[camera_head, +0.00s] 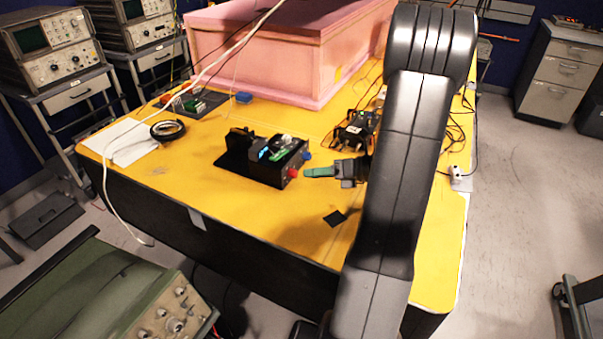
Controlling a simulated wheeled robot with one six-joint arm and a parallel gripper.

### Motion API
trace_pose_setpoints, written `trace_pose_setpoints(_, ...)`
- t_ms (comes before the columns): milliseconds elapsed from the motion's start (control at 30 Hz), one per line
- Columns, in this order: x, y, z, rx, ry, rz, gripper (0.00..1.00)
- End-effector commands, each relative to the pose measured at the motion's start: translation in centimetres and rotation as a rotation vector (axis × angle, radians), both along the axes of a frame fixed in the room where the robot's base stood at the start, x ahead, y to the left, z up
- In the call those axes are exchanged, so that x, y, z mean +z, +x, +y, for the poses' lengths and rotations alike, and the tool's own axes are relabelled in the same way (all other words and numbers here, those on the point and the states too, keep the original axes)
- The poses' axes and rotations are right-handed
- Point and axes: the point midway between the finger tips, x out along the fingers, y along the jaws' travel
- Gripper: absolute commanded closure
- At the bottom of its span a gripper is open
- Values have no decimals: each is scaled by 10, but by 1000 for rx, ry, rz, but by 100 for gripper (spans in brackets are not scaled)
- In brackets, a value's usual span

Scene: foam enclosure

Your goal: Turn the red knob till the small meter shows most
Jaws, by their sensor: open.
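The red knob (293,172) sticks out of the right-hand face of a small black box (262,172) on the yellow table. A blue knob (307,155) sits beside it on the same face, farther back. A small lit blue display (264,153) shows on the box; I cannot tell whether it is the meter, and no reading is legible. My gripper (309,172), with green fingers, comes in from the right. Its tips point left at the red knob, a short way to its right, apparently not touching it. The gripper is open; from this side the fingers overlap.
A large pink foam enclosure (262,45) stands at the back of the yellow table (200,205). Black electronics with cables (357,130) lie behind my gripper. A cable coil (167,129) and paper (122,141) lie at left. A small black square (335,217) lies in front; the table's front is mostly clear.

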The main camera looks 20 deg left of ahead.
Motion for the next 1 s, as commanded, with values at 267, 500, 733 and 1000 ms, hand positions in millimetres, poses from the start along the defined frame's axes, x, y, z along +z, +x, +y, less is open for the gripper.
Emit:
trace_pose_setpoints(267, -11, -5, 38, 2, -1, 0, 57)
trace_pose_setpoints(500, -13, -6, 44, -1, -1, 0, 57)
trace_pose_setpoints(733, -13, -6, 44, 0, -1, -1, 70)
trace_pose_setpoints(1000, -13, -6, 44, 0, 0, -2, 100)
